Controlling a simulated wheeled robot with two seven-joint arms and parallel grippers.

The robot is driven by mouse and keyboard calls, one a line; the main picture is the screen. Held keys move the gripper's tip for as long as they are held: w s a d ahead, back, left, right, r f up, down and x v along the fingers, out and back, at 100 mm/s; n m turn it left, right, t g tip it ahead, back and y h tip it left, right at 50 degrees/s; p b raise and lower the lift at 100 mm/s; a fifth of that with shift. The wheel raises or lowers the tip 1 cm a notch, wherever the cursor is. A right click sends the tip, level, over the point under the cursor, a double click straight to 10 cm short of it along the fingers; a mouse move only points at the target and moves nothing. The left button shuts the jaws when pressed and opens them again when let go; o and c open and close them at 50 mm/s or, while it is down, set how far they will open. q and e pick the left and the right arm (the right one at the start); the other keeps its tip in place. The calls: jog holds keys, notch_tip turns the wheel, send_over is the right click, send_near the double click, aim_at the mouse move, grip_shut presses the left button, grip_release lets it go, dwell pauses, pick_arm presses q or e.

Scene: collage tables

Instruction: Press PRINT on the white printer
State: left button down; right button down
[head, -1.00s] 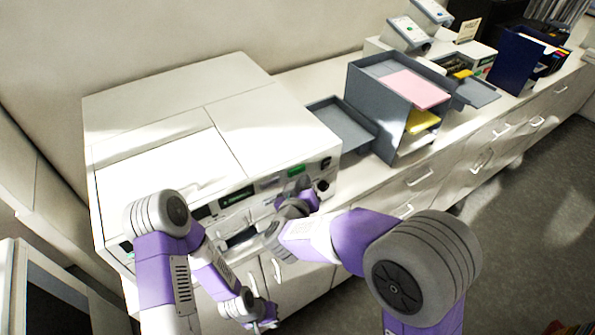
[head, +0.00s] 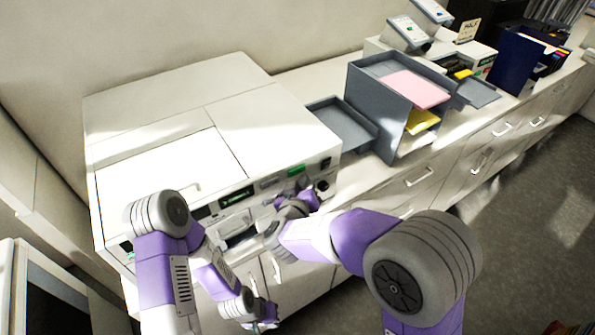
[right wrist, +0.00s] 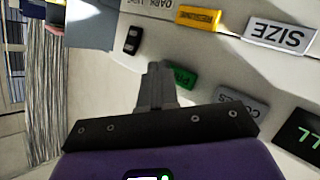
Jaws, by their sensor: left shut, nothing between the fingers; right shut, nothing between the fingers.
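The white printer (head: 270,120) stands on the counter at the left in the head view, with buttons along its front edge. The green button (head: 296,170) is near the right end of that front. In the right wrist view it is the green key (right wrist: 182,77) whose lettering is partly covered, beside my fingers. My right gripper (head: 305,184) is shut and empty, close in front of the panel below the green button; its fingertips (right wrist: 155,70) overlap the key's edge in the wrist view. I cannot tell whether they touch. My left gripper (head: 262,325) is shut and empty, low before the cabinet.
A yellow key (right wrist: 199,18), a SIZE key (right wrist: 280,34) and a grey key (right wrist: 241,100) lie near the green one. A grey paper tray unit (head: 365,95) stands right of the printer.

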jog(key=shift+w+a+p, duration=0.25)
jog(key=shift+w+p, duration=0.1)
jog(key=shift+p, duration=0.05)
jog(key=shift+w+a+p, duration=0.25)
jog(key=shift+w+p, duration=0.05)
jog(key=shift+w, duration=0.05)
dwell(0.9)
jog(key=shift+s, duration=0.1)
jog(key=shift+s+d, duration=0.55)
jog(key=shift+s, duration=0.1)
